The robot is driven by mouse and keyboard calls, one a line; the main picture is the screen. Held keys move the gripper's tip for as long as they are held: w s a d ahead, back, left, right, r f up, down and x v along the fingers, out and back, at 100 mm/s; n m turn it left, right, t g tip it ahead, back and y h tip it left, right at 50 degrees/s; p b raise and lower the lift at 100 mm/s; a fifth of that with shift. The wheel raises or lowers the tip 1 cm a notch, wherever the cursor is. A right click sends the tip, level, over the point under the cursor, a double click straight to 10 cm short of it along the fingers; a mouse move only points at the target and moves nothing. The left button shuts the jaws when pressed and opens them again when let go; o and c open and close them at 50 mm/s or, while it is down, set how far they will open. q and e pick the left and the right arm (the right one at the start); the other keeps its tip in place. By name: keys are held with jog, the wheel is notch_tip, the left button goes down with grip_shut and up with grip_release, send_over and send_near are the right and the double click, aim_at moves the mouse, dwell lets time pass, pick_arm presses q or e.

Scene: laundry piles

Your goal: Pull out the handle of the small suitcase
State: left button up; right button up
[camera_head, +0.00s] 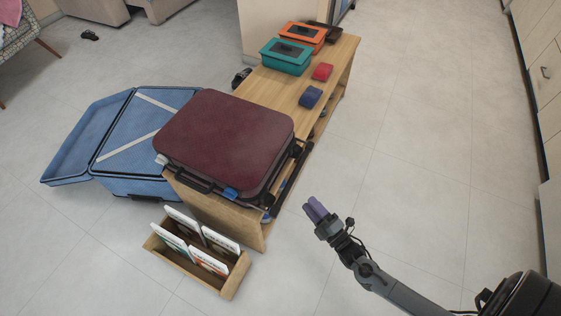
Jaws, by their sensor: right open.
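The small suitcase (226,137) is dark red and lies flat on the near end of a wooden bench. A dark carry handle (187,180) shows on its near left side. A blue tag (231,192) sits at its near corner. A dark bar (292,180) runs along its right side; I cannot tell whether it is the pull-out handle. My right gripper (315,209) has purple fingers and is in the air to the right of the suitcase's near corner, apart from it. It is open and holds nothing visible. My left gripper is not in view.
An open blue suitcase (125,143) lies on the floor at left. A wooden box (232,284) with several upright cards stands in front. Teal (285,58) and orange (303,36) boxes, plus small red and blue items, sit farther along the bench (272,88). Floor to the right is clear.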

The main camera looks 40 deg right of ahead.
aim_at(295, 169)
pick_arm(q)
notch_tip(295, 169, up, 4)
jog(key=p, duration=0.3)
pick_arm(e)
jog(key=shift+n+y, duration=0.4)
jog(key=shift+n, duration=0.2)
jog(key=w+r+b, duration=0.1)
jog(key=w, duration=0.3)
jog(key=w+d+r+b, duration=0.1)
jog(key=w+r+b, duration=0.1)
jog(key=w, duration=0.2)
jog(key=w+r+b, duration=0.1)
jog(key=w+r, duration=0.1)
jog(key=w, duration=0.2)
jog(key=shift+w+d, duration=0.15)
jog(key=shift+d, duration=0.2)
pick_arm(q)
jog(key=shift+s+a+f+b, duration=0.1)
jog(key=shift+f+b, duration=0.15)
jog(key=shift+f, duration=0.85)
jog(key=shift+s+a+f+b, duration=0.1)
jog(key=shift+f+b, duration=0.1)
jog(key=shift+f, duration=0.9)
pick_arm(e)
jog(key=shift+w+a+r, duration=0.1)
jog(key=shift+w+r, duration=0.05)
jog(key=shift+w, duration=0.5)
grip_shut()
